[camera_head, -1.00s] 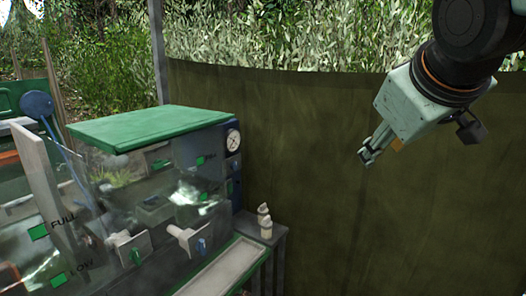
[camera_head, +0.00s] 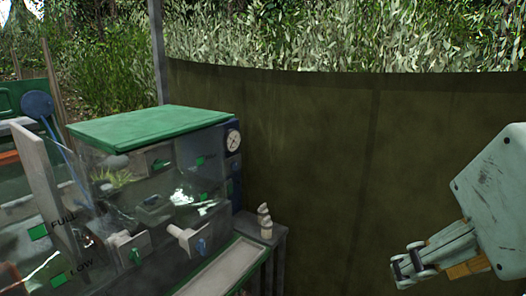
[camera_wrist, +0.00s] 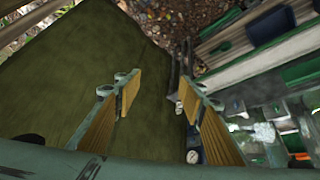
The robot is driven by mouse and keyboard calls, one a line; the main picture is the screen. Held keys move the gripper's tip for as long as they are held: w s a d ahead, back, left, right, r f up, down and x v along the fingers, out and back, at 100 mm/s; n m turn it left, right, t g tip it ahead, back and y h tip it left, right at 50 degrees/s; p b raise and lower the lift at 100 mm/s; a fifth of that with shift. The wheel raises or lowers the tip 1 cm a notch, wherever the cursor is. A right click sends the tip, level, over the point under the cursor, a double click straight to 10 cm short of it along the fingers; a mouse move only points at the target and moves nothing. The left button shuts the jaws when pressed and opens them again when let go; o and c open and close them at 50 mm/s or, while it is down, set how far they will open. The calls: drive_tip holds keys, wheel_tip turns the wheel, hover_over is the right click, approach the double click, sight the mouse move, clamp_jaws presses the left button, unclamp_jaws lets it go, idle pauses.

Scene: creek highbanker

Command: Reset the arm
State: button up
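My gripper (camera_head: 410,268) is at the lower right of the head view, in front of the dark green curved wall and well to the right of the green-lidded machine. In the wrist view my gripper (camera_wrist: 158,92) shows two fingers with orange-yellow pads standing apart. Nothing is between them. The head view sees the fingers edge-on, so their gap is hard to judge there.
The machine has a green lid (camera_head: 148,127), clear panels, a round gauge (camera_head: 233,140) and tap handles (camera_head: 187,238). A small pale figure-like item (camera_head: 265,221) stands on a ledge at its right. The green wall (camera_head: 320,170) curves behind. Space between machine and gripper is clear.

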drive_tip(key=shift+s+a+f+m+g+p, duration=0.1)
drive_tip(key=shift+s+a+f+g, duration=0.1)
drive_tip(key=shift+s+f+g, duration=0.45)
drive_tip(key=shift+s+a+f+m+g+p, duration=0.1)
drive_tip(key=shift+s+a+f+g+p, duration=0.15)
drive_tip(key=shift+f, duration=0.7)
drive_tip(key=shift+s+a+f+m+g, duration=0.15)
drive_tip(key=shift+s+f+g, duration=0.15)
drive_tip(key=shift+s+f, duration=0.4)
drive_tip(key=shift+w+f, duration=0.1)
drive_tip(key=shift+w, duration=0.05)
drive_tip(key=shift+o, duration=1.2)
drive_tip(key=shift+a, duration=0.1)
